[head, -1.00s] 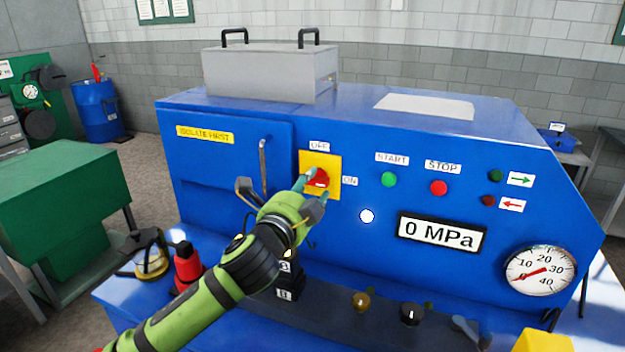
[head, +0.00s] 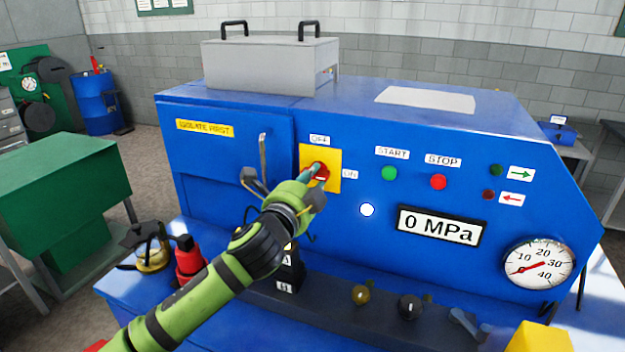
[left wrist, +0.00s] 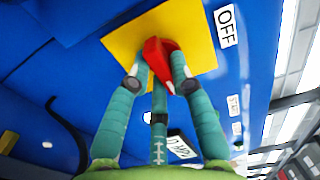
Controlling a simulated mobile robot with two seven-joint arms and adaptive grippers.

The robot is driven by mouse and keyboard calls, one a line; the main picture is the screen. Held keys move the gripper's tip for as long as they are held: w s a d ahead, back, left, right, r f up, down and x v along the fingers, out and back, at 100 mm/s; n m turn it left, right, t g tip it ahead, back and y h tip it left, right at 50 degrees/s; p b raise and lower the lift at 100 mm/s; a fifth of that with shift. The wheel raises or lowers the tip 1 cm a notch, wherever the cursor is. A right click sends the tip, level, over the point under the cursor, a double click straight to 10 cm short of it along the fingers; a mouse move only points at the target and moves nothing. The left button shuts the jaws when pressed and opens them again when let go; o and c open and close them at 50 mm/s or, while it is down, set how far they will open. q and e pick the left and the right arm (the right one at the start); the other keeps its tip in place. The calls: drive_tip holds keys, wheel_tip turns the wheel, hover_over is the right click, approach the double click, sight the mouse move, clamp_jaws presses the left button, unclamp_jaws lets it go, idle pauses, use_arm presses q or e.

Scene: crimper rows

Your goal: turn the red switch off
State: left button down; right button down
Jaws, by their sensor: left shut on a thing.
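The red switch (head: 322,173) is a rotary knob on a yellow plate (head: 334,158) on the blue machine's front. An OFF label (head: 320,140) is above the plate and an ON label (head: 350,174) is to its right. My left gripper (head: 313,177) is at the knob and shut on it, partly hiding it. In the left wrist view, the teal fingers (left wrist: 160,78) reach the red switch (left wrist: 158,50) from both sides, and the OFF label (left wrist: 226,26) is to the right. The knob's exact pointing is hard to tell. My right gripper is not in view.
Green START (head: 389,173) and red STOP (head: 438,181) buttons are right of the plate, above a display reading 0 MPa (head: 436,227). A door handle (head: 263,157) sticks out left of the switch. A red bottle-like object (head: 188,260) stands on the ledge below.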

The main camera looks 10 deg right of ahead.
use_arm(q)
drive_tip(key=n, duration=0.8)
drive_tip(key=shift+s+d, duration=0.1)
drive_tip(key=shift+d, duration=0.05)
drive_tip(key=n, duration=0.4)
drive_tip(key=shift+r, duration=0.15)
drive_tip(key=shift+n+p, duration=0.6)
drive_tip(key=shift+n, duration=1.5)
